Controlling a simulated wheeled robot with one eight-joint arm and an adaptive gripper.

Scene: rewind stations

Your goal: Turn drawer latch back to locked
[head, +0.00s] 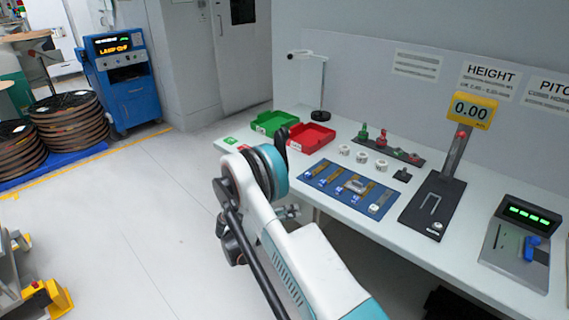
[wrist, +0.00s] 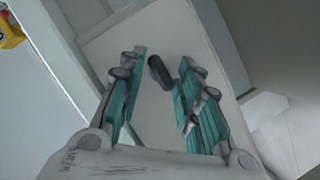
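In the wrist view, a short dark latch handle (wrist: 159,72) stands out against a pale panel (wrist: 163,30), slightly tilted from the vertical of the picture. My gripper (wrist: 163,58) has its two teal fingers apart, one on each side of the handle. There is a gap on both sides, wider on the left, and the right fingertip is close to the handle. I cannot tell whether it touches. In the head view, the latch and drawer front do not show, and my arm reaches low by the table's front edge, hiding most of the gripper.
The white table (head: 464,264) carries a green tray (head: 262,125), a red tray (head: 312,140), a blue mat (head: 310,186) with small parts, a height gauge (head: 447,170) and a device with a green display (head: 520,245).

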